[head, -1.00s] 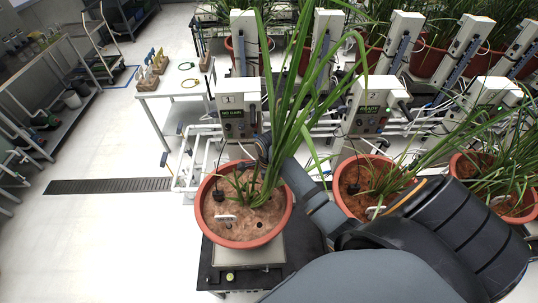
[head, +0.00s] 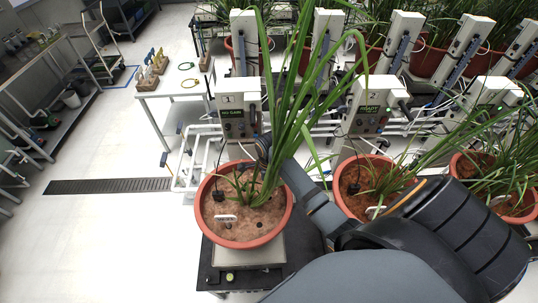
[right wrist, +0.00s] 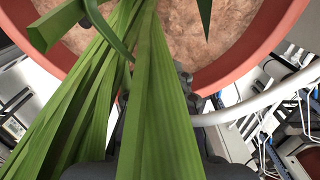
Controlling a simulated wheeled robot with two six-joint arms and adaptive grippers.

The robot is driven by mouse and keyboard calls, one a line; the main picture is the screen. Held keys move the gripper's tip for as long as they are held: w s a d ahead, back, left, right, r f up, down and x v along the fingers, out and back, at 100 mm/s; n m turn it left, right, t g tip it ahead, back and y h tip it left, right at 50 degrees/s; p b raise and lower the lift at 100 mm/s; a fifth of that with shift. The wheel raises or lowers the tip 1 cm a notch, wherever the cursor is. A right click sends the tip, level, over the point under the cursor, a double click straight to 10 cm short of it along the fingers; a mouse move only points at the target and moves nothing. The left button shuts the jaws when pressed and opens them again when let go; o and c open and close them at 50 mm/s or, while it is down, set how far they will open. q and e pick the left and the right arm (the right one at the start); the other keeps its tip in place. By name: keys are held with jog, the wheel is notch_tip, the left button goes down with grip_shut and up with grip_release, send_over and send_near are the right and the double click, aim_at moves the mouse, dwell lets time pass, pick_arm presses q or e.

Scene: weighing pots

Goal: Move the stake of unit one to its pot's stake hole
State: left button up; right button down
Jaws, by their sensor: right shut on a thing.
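Unit one's terracotta pot (head: 205,222) stands at front centre with brown soil and a tall leafy plant. A black probe with a cable and a white tag (head: 225,218) stand in its soil. My right gripper (head: 263,148) is behind the leaves near the pot's back rim, below the unit one box (head: 238,110). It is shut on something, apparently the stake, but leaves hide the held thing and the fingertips. In the right wrist view, broad green leaves (right wrist: 160,110) cover most of the gripper, with the pot rim (right wrist: 235,75) beyond. My left gripper is out of view.
A second potted plant (head: 345,205) stands close on the right, with pipes and boxes behind. A white table (head: 185,88) is at the back left. The floor on the left (head: 100,235) is clear. Leaves crowd the space around my right gripper.

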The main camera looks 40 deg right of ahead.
jog(key=shift+f+b, duration=1)
jog(key=shift+f, duration=1.55)
jog(key=c, duration=1.1)
grip_release()
jog(key=shift+c, duration=0.2)
jog(key=shift+r, duration=0.1)
notch_tip(320, 180, up, 3)
jog(key=p, duration=0.2)
jog(key=shift+p, duration=0.4)
jog(key=shift+r+b, duration=0.25)
jog(key=shift+b, duration=0.05)
jog(key=shift+r, duration=4.75)
